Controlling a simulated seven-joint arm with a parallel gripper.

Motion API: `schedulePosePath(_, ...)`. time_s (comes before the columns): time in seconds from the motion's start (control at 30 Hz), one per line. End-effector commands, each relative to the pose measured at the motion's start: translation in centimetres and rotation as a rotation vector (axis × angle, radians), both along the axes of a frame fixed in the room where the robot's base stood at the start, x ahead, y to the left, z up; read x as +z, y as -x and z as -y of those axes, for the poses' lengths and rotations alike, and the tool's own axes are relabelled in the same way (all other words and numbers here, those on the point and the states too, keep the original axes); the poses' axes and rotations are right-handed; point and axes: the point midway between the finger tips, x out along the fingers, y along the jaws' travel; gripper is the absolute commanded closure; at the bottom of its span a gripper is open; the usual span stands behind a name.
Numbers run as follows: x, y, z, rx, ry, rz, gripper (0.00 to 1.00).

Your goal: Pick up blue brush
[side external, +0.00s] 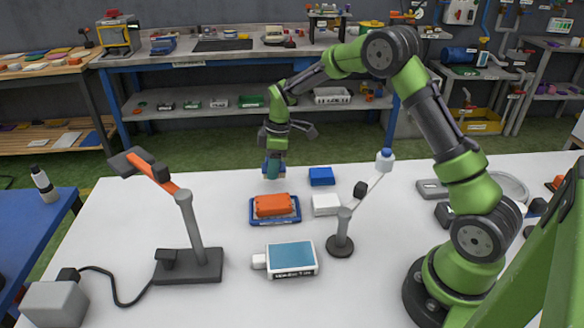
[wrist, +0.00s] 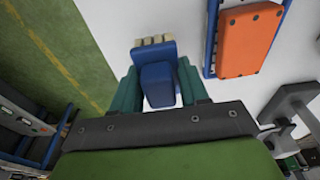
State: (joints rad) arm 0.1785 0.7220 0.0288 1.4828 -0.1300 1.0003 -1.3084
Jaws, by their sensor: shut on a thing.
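The blue brush (wrist: 156,80) is between the teal fingers of my gripper (wrist: 158,88), with its pale bristles pointing away from the gripper in the wrist view. My gripper (side external: 272,168) is shut on the brush near the far edge of the white table (side external: 120,210). In the side view the brush is mostly hidden by the fingers, and I cannot tell whether it touches the table.
An orange block (side external: 272,205) lies in a blue tray (side external: 289,217) close in front of my gripper. A blue block (side external: 321,176) and a white block (side external: 326,204) are to the right. Lamp-like stands (side external: 197,235) (side external: 341,240) rise on both sides. A blue-screened device (side external: 291,258) lies in front.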

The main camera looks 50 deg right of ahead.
Motion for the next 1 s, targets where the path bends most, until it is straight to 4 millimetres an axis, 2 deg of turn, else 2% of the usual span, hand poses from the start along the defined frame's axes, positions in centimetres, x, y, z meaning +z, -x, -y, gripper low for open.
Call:
schedulePosePath(0.03, 0.3, 1.3, -0.1, -0.001, 0.000, 0.001, 0.87)
schedulePosePath(0.2, 0.6, 5.1, -0.5, -0.001, 0.000, 0.001, 0.87)
schedulePosePath(0.5, 1.1, 10.4, -1.1, -0.001, 0.001, 0.002, 0.87)
schedulePosePath(0.7, 1.2, 12.5, -1.4, -0.002, 0.000, 0.003, 0.87)
schedulePosePath(1.0, 1.3, 13.2, -1.4, -0.001, 0.001, 0.002, 0.87)
